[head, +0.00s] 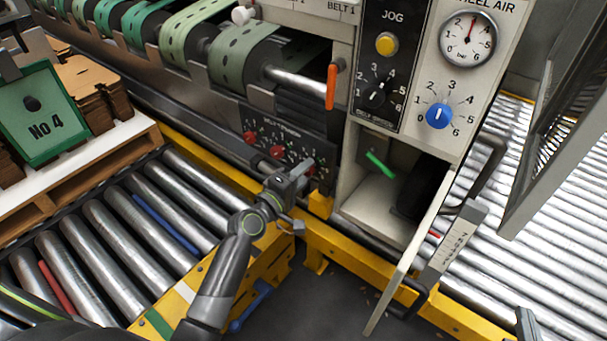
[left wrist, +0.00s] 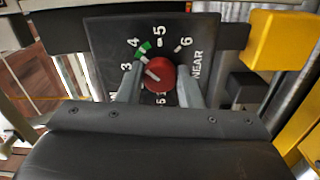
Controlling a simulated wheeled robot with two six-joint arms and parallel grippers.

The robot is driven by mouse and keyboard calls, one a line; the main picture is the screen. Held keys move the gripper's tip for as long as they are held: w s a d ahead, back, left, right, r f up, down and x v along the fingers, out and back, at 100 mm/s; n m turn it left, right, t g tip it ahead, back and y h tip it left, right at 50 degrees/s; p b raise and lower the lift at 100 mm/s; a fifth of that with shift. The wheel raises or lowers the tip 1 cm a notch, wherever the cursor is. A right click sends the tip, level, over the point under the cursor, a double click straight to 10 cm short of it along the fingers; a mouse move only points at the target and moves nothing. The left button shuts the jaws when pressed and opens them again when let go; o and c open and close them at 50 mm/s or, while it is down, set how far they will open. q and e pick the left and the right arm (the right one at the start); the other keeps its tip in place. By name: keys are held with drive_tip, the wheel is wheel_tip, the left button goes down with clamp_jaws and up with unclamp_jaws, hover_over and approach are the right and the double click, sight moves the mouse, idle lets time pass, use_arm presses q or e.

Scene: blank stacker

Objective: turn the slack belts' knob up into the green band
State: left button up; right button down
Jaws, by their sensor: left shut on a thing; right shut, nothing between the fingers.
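The belt tension panel (head: 285,145) carries a row of red knobs, with one red knob (head: 277,152) beside my left gripper (head: 300,174). In the left wrist view my left gripper (left wrist: 160,85) is shut around a red knob (left wrist: 161,73), one finger on each side. Its white pointer line aims up and left, between 3 and 4 and nearer 3. The green band (left wrist: 143,48) lies by 4, clockwise of the pointer. The belts (head: 240,58) run over a roller above the panel. What seems to be my right gripper (head: 527,322) is at the lower right edge, empty.
An open cabinet door (head: 415,255) stands right of the panel. Above are a blue wheel-air knob (head: 440,116), a jog knob (head: 378,92) and an orange lever (head: 331,87). A yellow rail (head: 350,252) runs below. A pallet (head: 90,165) with a green No 4 card is at left.

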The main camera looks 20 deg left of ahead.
use_arm(q)
drive_tip(key=shift+f, duration=0.1)
use_arm(e)
drive_tip(key=shift+w+r, duration=0.15)
drive_tip(key=shift+r, duration=0.25)
use_arm(q)
drive_tip(key=o, duration=1)
drive_tip(key=shift+c, duration=0.2)
drive_tip(key=v, duration=1.7)
drive_tip(key=shift+s+b, duration=0.2)
drive_tip(key=shift+b, duration=0.15)
use_arm(e)
drive_tip(key=shift+w+r+t+h, duration=0.2)
drive_tip(key=shift+r+t, duration=0.6)
drive_tip(key=shift+r, duration=0.3)
drive_tip(key=shift+w+r+t+h, duration=0.1)
drive_tip(key=shift+w+r+t, duration=0.05)
drive_tip(key=shift+r+t, duration=0.8)
